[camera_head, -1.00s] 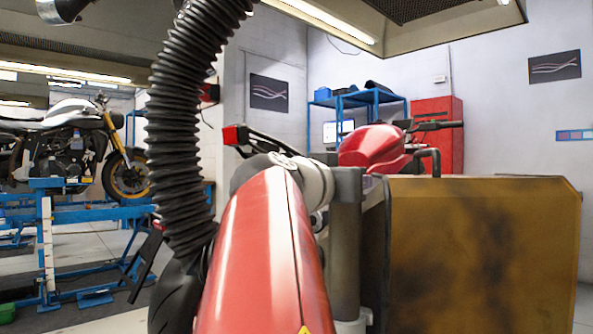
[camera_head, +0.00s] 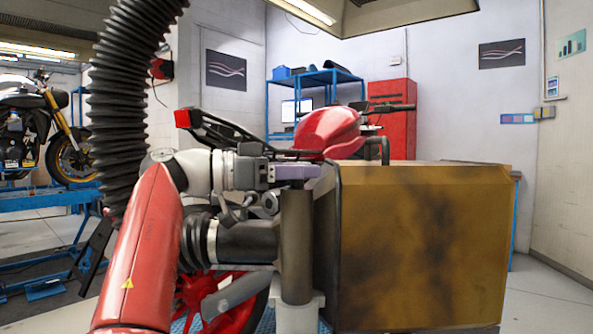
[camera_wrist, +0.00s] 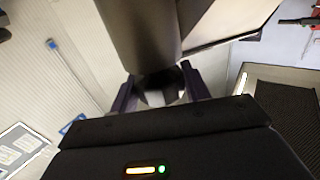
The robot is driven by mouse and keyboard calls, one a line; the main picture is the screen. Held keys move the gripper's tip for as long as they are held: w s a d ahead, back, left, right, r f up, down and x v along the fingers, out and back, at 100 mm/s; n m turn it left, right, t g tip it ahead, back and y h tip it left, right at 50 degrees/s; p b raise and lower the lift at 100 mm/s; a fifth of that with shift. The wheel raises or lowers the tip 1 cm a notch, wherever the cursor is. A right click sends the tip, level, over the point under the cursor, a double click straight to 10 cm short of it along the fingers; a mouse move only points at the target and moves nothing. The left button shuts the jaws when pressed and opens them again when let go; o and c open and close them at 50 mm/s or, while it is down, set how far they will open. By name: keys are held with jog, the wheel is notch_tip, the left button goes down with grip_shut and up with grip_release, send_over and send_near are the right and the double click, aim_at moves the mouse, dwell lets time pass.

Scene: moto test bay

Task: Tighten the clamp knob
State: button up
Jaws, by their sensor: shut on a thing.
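My gripper (camera_head: 297,172) reaches in from the left, level, at the top of a grey upright post (camera_head: 297,245). Its purple fingers also show in the wrist view (camera_wrist: 159,90), one on each side of a small dark rounded part, which I take to be the clamp knob (camera_wrist: 155,93). The gripper is shut on it. In the head view the fingers hide the knob. In the wrist view a dark cylinder (camera_wrist: 145,35) lies just beyond the fingers. A black hose end (camera_head: 250,244) with a pale band runs up to the post below my gripper.
A large stained brown box-like panel (camera_head: 425,250) stands close right of the post. A thick ribbed black hose (camera_head: 120,110) hangs at left. A red motorcycle (camera_head: 328,133) is behind the gripper; another stands on a blue lift (camera_head: 50,212). Open floor shows at far right.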

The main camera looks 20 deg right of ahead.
jog(key=shift+s+r+m+g, duration=0.1)
jog(key=shift+r+m+g, duration=0.2)
jog(key=shift+m+g, duration=0.7)
jog(key=shift+g, duration=0.5)
jog(key=shift+f, duration=0.25)
jog(key=o, duration=1)
jog(key=shift+c, duration=0.2)
